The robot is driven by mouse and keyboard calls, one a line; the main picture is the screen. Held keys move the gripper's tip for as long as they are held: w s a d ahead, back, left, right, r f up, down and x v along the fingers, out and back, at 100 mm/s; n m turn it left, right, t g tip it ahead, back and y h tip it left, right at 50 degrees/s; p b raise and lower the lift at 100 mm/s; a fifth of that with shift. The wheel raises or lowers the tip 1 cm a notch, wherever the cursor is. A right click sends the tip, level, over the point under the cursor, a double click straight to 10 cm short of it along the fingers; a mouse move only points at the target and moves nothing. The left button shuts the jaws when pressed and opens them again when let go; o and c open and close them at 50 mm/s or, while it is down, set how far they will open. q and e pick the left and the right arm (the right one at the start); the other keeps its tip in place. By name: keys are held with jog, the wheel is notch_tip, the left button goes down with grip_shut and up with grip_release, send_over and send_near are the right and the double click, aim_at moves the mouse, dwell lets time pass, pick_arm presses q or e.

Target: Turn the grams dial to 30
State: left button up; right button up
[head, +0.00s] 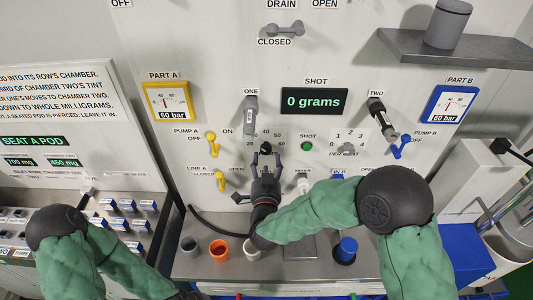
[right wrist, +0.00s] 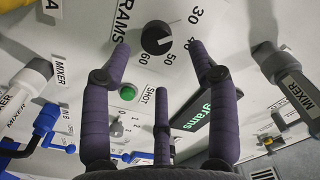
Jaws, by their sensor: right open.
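The grams dial (head: 265,148) is a small black knob on the grey panel, ringed by printed numbers, left of the green shot button. My right gripper (head: 265,160) is open just in front of the dial. In the right wrist view its dark fingers (right wrist: 160,60) are spread to either side below the dial, with nothing between them; I see no contact. My left gripper is out of view.
The shot display (head: 314,101) reads 0 grams. The green shot button (head: 307,146) is close to the right of my right gripper. Grey handle one (head: 250,115) is above left. Yellow levers (head: 211,143) are at left. Orange (head: 219,249), white and blue cups stand below.

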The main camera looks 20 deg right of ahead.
jog(key=shift+v, duration=2.65)
